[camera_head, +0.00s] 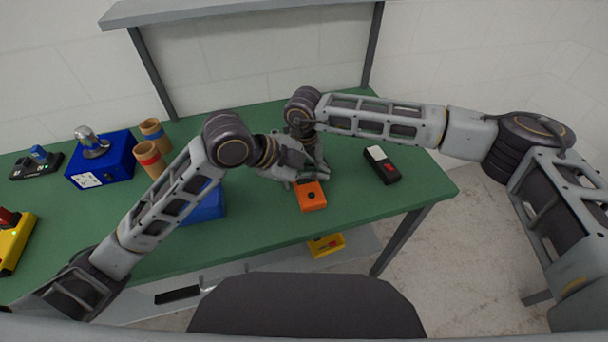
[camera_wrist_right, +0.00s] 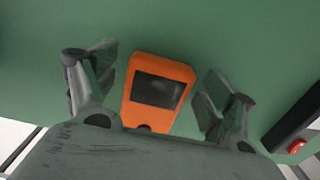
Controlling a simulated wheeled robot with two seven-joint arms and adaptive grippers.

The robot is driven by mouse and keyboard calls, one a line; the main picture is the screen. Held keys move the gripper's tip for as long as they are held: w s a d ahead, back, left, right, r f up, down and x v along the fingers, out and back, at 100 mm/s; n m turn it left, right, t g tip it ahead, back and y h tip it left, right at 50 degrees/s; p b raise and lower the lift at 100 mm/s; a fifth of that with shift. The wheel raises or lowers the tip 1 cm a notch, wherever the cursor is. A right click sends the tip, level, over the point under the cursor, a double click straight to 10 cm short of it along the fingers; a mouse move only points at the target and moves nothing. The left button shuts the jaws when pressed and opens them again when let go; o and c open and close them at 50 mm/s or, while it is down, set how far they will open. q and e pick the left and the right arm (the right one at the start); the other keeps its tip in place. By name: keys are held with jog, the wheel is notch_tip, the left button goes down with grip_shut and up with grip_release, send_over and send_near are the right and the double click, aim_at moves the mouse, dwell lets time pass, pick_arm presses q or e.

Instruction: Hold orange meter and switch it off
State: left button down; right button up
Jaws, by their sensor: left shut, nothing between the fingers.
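The orange meter (camera_head: 311,196) lies on the green table near its front edge. In the right wrist view the orange meter (camera_wrist_right: 172,72) shows a dark, blank-looking screen and a dark round knob partly hidden by my gripper. My right gripper (camera_wrist_right: 156,80) is open, one finger on each side of the meter, with green table showing in the gaps. In the head view my left gripper (camera_head: 290,170) is shut and empty, close beside the right one, just behind the meter. The two grippers overlap there and hide the meter's far end.
A black device with a white top (camera_head: 381,164) lies right of the meter. A blue box (camera_head: 102,160), brown cylinders (camera_head: 152,158) and a yellow box (camera_head: 12,244) are at left. A blue bin (camera_head: 206,208) sits behind my left arm. A yellow bin (camera_head: 326,245) is below the table.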

jog(key=shift+r, duration=0.15)
notch_tip(320, 180, up, 12)
dwell(1.0)
dwell(0.4)
